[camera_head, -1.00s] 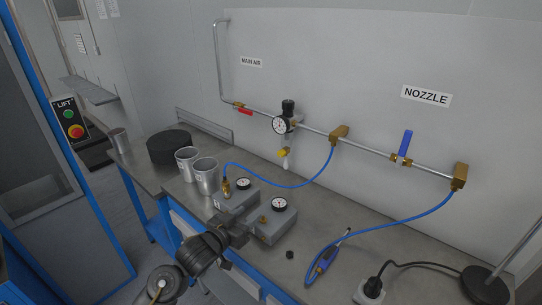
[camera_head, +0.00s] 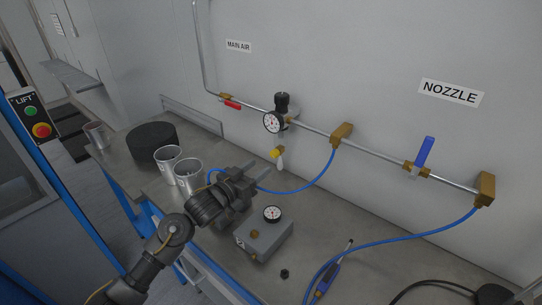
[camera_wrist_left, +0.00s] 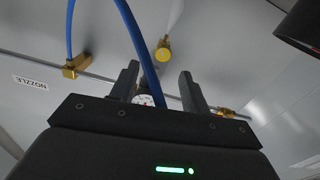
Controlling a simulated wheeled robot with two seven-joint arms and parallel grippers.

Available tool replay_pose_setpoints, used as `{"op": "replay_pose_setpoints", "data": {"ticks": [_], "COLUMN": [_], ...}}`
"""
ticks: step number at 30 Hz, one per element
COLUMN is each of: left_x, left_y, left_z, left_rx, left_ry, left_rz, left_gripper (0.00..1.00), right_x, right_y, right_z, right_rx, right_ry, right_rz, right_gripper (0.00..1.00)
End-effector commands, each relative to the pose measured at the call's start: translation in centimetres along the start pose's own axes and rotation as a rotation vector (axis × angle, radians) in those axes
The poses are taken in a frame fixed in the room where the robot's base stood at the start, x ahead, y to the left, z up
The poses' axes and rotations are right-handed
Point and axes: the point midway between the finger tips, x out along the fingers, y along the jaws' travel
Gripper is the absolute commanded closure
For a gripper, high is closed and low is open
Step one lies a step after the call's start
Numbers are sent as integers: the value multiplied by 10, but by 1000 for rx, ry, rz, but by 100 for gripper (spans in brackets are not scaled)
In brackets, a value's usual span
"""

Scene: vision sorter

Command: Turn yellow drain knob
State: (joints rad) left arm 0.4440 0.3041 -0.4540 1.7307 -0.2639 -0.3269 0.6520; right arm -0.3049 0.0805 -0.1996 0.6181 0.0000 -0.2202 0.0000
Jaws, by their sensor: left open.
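The yellow drain knob (camera_head: 276,153) hangs at the bottom of the filter unit, under the round gauge (camera_head: 271,123) on the wall pipe. In the left wrist view the yellow knob (camera_wrist_left: 163,54) shows ahead, above and between the fingers. My left gripper (camera_head: 248,171) is open and empty, in front of the knob, to its lower left and apart from it. Its two fingers (camera_wrist_left: 158,82) show in the left wrist view, with a blue hose (camera_wrist_left: 140,45) passing between them in the picture. My right gripper is not in view.
A blue hose (camera_head: 314,184) curves below the pipe near my gripper. Metal cups (camera_head: 188,177) and a black round block (camera_head: 151,143) stand at left. A grey gauge box (camera_head: 265,240) sits below. A blue-handled valve (camera_head: 421,155) is at right.

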Motion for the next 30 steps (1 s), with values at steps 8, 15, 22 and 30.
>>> {"op": "replay_pose_setpoints", "data": {"ticks": [8, 15, 22, 30], "left_x": [33, 63, 71, 71], "left_y": [-5, -4, -3, -3], "left_z": [-2, -1, 0, 0], "left_rx": [-1, 0, 1, 1], "left_ry": [0, 0, -1, 0], "left_rz": [-10, -7, -6, -5], "left_gripper": [53, 53, 53, 68], "right_x": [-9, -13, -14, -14], "right_y": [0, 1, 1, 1], "right_z": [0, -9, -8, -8], "right_rx": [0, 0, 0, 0], "right_ry": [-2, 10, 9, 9], "right_rz": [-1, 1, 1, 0], "right_gripper": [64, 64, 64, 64]}}
